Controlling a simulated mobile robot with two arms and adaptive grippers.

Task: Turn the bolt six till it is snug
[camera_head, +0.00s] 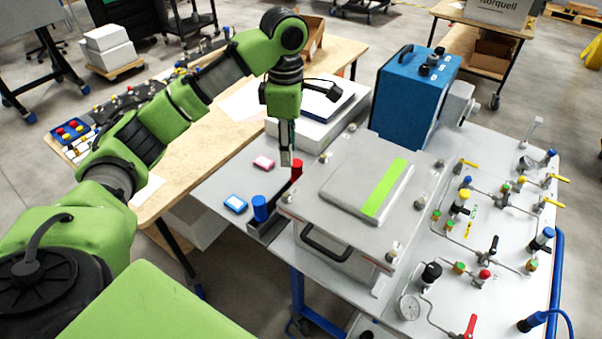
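The grey analyser box (335,258) with a flat lid (318,200) and a black front handle stands on the light bench. Small bolts sit around the lid's edge, such as one at the front right (391,257), one at the right back (438,163) and one at the left front (287,197). No number marks bolt six. My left gripper (286,160) points down just beyond the lid's left edge, beside the red-handled tool (297,169). Its fingers look close together; whether they hold anything is unclear. My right gripper is out of view.
A tool holder (266,229) with a blue-handled tool (260,208) stands left of the box. A blue unit (405,100) stands behind. Valves, pipes and a gauge (409,307) crowd the right side.

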